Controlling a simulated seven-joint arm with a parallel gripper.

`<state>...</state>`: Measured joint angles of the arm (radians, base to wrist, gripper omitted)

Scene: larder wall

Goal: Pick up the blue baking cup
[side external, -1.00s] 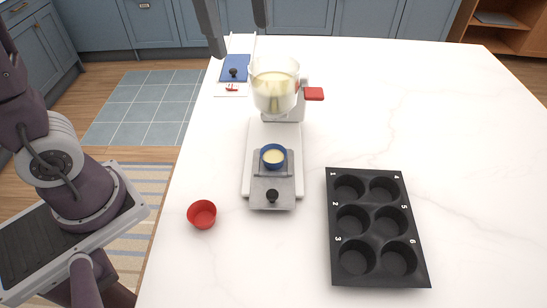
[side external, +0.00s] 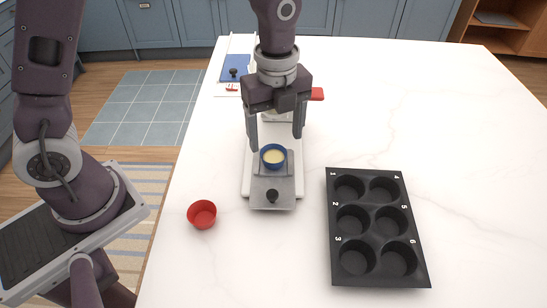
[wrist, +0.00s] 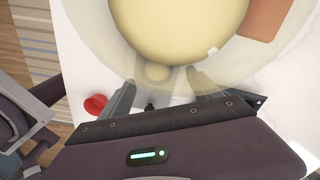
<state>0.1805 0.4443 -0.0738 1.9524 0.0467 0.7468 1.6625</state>
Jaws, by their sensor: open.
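The blue baking cup (side external: 273,162) holds pale yellow batter and stands upright on a grey metal plate (side external: 258,200) on the white base of a dispenser. My gripper (side external: 276,139) is open, its fingers pointing down, just above and behind the cup in the side view. The fingers are apart from the cup and nothing is between them. In the wrist view, my gripper (wrist: 158,82) shows its two spread fingers. A pale round shape between them, partly seen through the clear bowl, looks like the cup's batter.
The dispenser's clear bowl (wrist: 88,20) with yellow batter crowds the wrist view, close to my gripper. A red baking cup (side external: 202,215) stands at left. A black muffin tin (side external: 372,203) lies at right. A black knob (side external: 272,196) sits on the plate's front.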

